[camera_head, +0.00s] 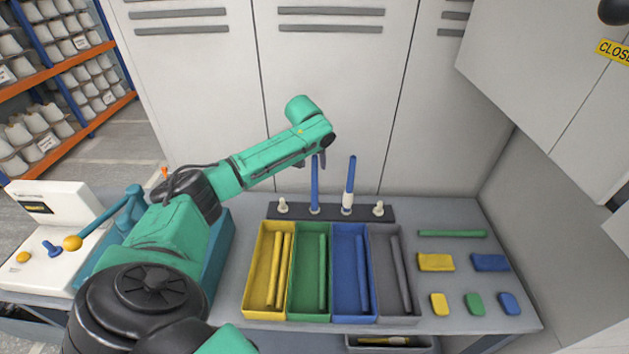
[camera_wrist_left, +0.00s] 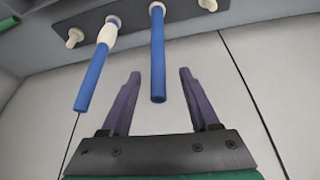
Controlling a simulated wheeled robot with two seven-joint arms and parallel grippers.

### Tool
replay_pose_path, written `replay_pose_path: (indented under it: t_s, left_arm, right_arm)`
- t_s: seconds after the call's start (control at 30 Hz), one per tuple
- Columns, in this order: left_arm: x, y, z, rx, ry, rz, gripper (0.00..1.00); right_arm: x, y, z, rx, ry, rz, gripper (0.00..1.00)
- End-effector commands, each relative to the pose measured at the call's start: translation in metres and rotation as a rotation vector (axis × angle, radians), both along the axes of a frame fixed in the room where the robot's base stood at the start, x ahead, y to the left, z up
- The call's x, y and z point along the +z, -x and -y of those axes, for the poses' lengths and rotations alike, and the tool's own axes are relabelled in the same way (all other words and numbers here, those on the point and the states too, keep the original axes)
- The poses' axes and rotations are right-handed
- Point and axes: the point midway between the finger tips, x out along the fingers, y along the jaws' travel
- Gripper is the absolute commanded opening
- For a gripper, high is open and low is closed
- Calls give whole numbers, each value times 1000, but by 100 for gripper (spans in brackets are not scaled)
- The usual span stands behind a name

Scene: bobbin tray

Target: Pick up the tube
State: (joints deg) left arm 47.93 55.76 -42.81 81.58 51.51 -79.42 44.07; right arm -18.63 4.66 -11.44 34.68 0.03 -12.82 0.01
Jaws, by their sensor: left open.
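Two slim blue tubes stand upright on a dark peg rack (camera_head: 360,212) at the back of the table. The left blue tube (camera_head: 315,190) is bare. The right blue tube (camera_head: 350,172) has a white collar low on it; it also shows in the wrist view (camera_wrist_left: 93,75). My left gripper (camera_head: 312,162) is open at the upper part of the left tube. In the wrist view, the bare tube (camera_wrist_left: 157,55) shows between the two spread fingers (camera_wrist_left: 160,75), with a gap on each side. My right gripper is not in view.
Yellow (camera_head: 252,285), green (camera_head: 296,300), blue (camera_head: 341,300) and grey (camera_head: 384,300) trays hold rods in front of the rack. Small coloured blocks lie to the right. Lockers (camera_head: 330,100) stand behind the table. A white machine (camera_head: 45,270) stands at left.

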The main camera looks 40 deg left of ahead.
Motion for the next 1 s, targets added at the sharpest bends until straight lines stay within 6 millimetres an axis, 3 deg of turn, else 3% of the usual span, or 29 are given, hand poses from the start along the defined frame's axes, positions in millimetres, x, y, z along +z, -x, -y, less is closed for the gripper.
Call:
replay_pose_path:
  t_s: [0.1,0.2,0.47,0.63,1.0]
  left_arm:
    - [-16,-4,-2,1,-1,-5,62]
    - [-36,-11,-5,1,-1,-3,62]
    - [-45,-13,-6,-1,-2,0,62]
    - [-45,-13,-6,-1,-1,-1,0]
    - [-45,-13,-6,-1,-1,-1,0]
  right_arm:
    - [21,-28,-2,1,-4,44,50]
    - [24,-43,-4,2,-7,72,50]
    - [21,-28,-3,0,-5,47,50]
    - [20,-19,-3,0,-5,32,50]
    - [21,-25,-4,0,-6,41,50]
